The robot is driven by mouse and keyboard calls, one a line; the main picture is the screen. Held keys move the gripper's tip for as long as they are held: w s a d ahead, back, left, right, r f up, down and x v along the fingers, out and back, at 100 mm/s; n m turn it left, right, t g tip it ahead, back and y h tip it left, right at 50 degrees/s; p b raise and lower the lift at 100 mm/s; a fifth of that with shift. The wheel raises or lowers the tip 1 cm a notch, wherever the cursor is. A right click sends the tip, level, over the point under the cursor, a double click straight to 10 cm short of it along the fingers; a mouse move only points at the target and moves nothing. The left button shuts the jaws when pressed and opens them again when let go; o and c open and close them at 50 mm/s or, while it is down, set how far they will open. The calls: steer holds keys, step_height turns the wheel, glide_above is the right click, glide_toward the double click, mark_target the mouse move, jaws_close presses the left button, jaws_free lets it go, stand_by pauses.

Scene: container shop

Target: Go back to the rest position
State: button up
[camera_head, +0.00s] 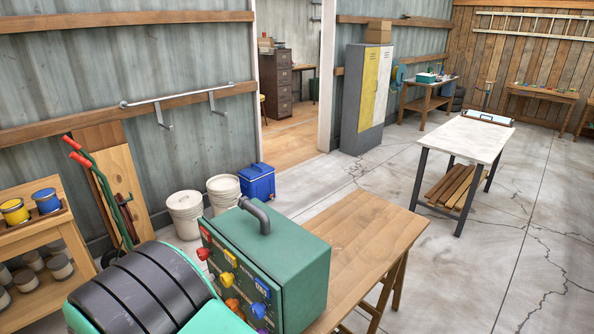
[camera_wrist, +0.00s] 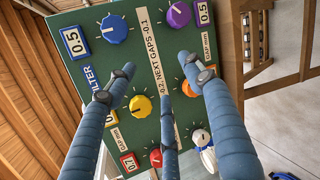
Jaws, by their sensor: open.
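My gripper (camera_wrist: 155,75) shows in the wrist view with its blue fingers spread apart and nothing between them. The fingers point at the front of a green control box (camera_wrist: 70,22) and overlap its face. Whether any finger touches the panel, I cannot tell. The face carries a blue knob (camera_wrist: 114,28), a purple knob (camera_wrist: 179,14), a yellow knob (camera_wrist: 141,107), an orange knob (camera_wrist: 198,80), a red knob (camera_wrist: 155,158) and a white knob (camera_wrist: 200,138). In the head view the green box (camera_head: 300,270) stands on a wooden table (camera_head: 365,235); my gripper is not visible there.
A hand truck (camera_head: 105,190) and a shelf with paint cans (camera_head: 30,225) stand at the left. White buckets (camera_head: 185,212) and a blue cooler (camera_head: 257,181) stand behind the box. A pale-topped workbench (camera_head: 462,137) is at the right. Concrete floor is clear around it.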

steer(key=s+d+r+m+g+y+p, duration=0.1)
steer(key=s+d+r+m+g+y, duration=0.3)
steer(key=d+r, duration=0.6)
steer(key=s+d+r+m+g+y, duration=0.1)
steer(key=d+r+y, duration=0.1)
steer(key=d+r, duration=0.45)
steer(key=s+d+r+m+g+y, duration=0.15)
steer(key=d+r, duration=0.25)
steer(key=d, duration=0.5)
steer(key=s+d+r+m+t+y+b, duration=0.1)
steer(key=s+d+r+m+t+y, duration=0.1)
steer(key=s+d, duration=0.5)
steer(key=s+d+r+m+t+y+b, duration=0.1)
steer(key=s+d+r+m+t+y, duration=0.1)
steer(key=s+d, duration=0.5)
steer(key=d+m+t, duration=0.1)
steer(key=d+m, duration=0.1)
steer(key=d, duration=0.3)
steer(key=shift+s+d+r+b, duration=0.25)
steer(key=shift+d+b, duration=0.1)
steer(key=shift+w+r, duration=0.1)
stand_by(0.5)
